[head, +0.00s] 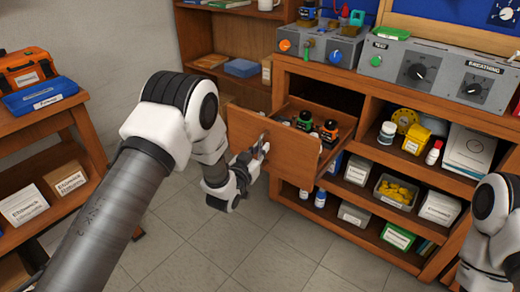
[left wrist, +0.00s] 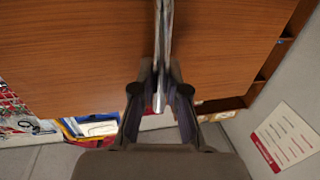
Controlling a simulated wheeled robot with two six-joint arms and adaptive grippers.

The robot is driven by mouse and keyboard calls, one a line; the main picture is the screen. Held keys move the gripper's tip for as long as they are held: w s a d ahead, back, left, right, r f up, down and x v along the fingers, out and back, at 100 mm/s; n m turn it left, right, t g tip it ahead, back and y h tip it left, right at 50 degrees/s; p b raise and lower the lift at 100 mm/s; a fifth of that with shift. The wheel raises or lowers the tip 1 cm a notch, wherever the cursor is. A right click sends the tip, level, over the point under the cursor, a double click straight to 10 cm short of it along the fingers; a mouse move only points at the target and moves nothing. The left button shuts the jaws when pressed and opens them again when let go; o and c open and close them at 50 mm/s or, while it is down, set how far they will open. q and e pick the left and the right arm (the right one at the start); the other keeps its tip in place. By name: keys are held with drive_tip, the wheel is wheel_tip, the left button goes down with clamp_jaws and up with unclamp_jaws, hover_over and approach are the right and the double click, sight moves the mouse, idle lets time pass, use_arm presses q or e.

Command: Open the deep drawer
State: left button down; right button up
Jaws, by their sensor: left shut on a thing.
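The deep drawer (head: 290,150) is pulled out of the wooden bench in the head view, and its inside shows with several small green, black and orange parts (head: 328,132). Its wooden front also fills much of the left wrist view (left wrist: 75,50). My left gripper (head: 262,150) is at the drawer front, shut on the metal handle (left wrist: 162,40), which runs between its fingers (left wrist: 160,100) in the left wrist view. My right arm shows at the right edge of the head view, but its gripper is out of the picture.
Open shelves right of the drawer hold bottles, boxes and a bin of yellow parts (head: 397,190). Grey test units (head: 440,68) stand on the bench top. A side table at the left carries an orange case (head: 28,68) and a blue case (head: 40,97). Tiled floor (head: 250,245) before the drawer is clear.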

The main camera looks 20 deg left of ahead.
use_arm(q)
drive_tip(key=shift+r, duration=0.1)
drive_tip(key=c, duration=1.2)
unclamp_jaws()
drive_tip(key=s, duration=0.4)
drive_tip(key=s+a, duration=0.1)
drive_tip(key=s, duration=0.7)
drive_tip(key=shift+a, duration=0.4)
drive_tip(key=shift+w, duration=0.1)
